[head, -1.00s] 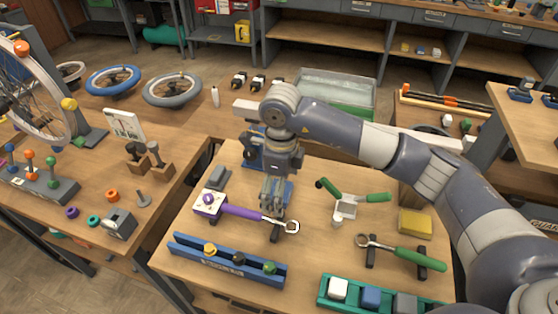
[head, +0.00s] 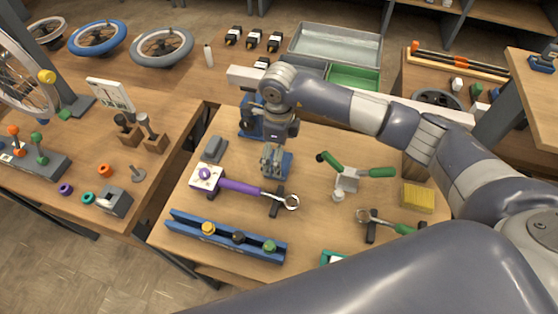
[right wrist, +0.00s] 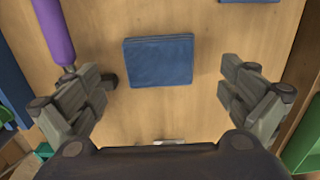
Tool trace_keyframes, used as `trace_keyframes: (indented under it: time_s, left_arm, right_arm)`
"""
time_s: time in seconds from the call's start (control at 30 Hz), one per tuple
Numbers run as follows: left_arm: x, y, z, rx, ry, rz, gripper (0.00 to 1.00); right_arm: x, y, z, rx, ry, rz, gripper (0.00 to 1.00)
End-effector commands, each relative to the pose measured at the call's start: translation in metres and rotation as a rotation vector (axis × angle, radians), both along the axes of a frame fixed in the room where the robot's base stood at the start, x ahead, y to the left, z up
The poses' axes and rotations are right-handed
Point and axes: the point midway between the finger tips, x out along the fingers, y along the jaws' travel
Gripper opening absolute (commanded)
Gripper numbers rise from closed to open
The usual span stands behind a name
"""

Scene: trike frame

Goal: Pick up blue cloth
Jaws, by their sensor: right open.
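The blue cloth (head: 286,168) lies flat on the wooden workbench, partly hidden by my right gripper (head: 271,160) in the head view. In the right wrist view the cloth (right wrist: 158,61) is a folded dark blue square. There my right gripper (right wrist: 170,100) is open and empty, its fingers spread wide on either side of the cloth and apart from it. My left gripper is not in view.
A purple-handled wrench (head: 240,187) lies close to the cloth. A green-handled tool (head: 347,180) stands to its right, and a yellow sponge (head: 419,198) lies farther right. A blue rack (head: 224,237) is at the front. A blue vice (head: 250,117) stands behind.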

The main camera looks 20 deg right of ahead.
Motion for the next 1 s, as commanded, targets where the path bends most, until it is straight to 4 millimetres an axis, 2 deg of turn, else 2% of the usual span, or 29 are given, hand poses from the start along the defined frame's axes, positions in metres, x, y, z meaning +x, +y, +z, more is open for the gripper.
trace_keyframes:
  time_s: [0.07, 0.2, 0.47, 0.5, 0.7, 1.0]
  left_arm:
    - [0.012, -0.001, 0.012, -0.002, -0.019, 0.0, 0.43]
    - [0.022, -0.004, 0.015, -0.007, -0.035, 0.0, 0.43]
    - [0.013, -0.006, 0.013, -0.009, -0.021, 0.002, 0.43]
    - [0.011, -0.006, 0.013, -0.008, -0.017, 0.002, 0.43]
    - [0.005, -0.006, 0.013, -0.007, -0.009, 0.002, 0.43]
    - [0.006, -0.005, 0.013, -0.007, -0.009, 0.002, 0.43]
  right_arm:
    - [0.0, 0.0, -0.009, 0.0, 0.006, -0.001, 0.98]
    - [0.001, -0.001, -0.028, 0.001, 0.003, -0.001, 0.98]
    - [0.001, -0.001, -0.033, 0.001, 0.001, 0.0, 0.98]
    - [0.001, -0.001, -0.033, 0.001, 0.001, 0.0, 0.96]
    - [0.001, -0.001, -0.033, 0.001, 0.001, 0.0, 0.51]
    - [0.001, -0.001, -0.033, 0.0, 0.001, 0.0, 0.51]
